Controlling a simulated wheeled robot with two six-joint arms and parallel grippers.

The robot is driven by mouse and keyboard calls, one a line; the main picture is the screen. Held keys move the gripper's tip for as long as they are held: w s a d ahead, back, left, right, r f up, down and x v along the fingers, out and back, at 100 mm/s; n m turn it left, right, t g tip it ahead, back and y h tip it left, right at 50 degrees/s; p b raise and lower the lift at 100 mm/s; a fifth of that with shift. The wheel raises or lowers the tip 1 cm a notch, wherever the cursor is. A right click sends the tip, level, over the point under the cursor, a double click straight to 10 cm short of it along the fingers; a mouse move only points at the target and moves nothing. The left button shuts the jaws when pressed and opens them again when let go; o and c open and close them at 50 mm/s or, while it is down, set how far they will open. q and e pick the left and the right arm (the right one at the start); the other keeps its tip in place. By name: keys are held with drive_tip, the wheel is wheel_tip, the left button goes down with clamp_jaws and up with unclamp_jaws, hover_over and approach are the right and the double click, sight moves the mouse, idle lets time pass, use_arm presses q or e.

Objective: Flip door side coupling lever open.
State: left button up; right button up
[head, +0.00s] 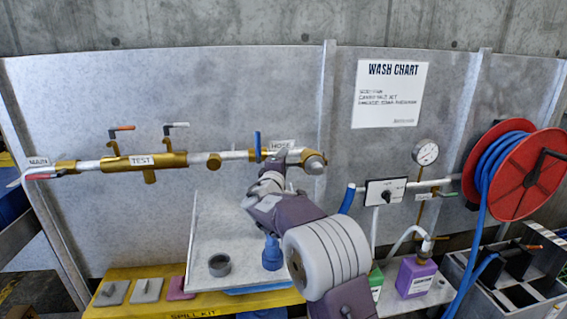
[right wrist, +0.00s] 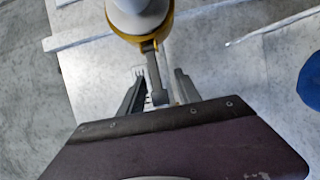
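The brass coupling (head: 313,161) at the right end of the pipe, beside the HOSE label (head: 280,145), has a pale grey end. In the right wrist view the coupling (right wrist: 165,20) is at the top, with a narrow grey lever (right wrist: 153,72) hanging down from it. My right gripper (head: 282,160) reaches up to the coupling from below and hides part of it. In the right wrist view its fingers (right wrist: 157,90) stand apart on both sides of the lever, with gaps showing. My left gripper is in neither view.
A blue-handled valve (head: 257,146) sits on the pipe just left of the coupling. A red hose reel (head: 520,175) stands at right.

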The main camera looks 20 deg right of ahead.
drive_tip(key=b+v, duration=0.2)
drive_tip(key=v, duration=0.7)
drive_tip(key=shift+b, duration=0.4)
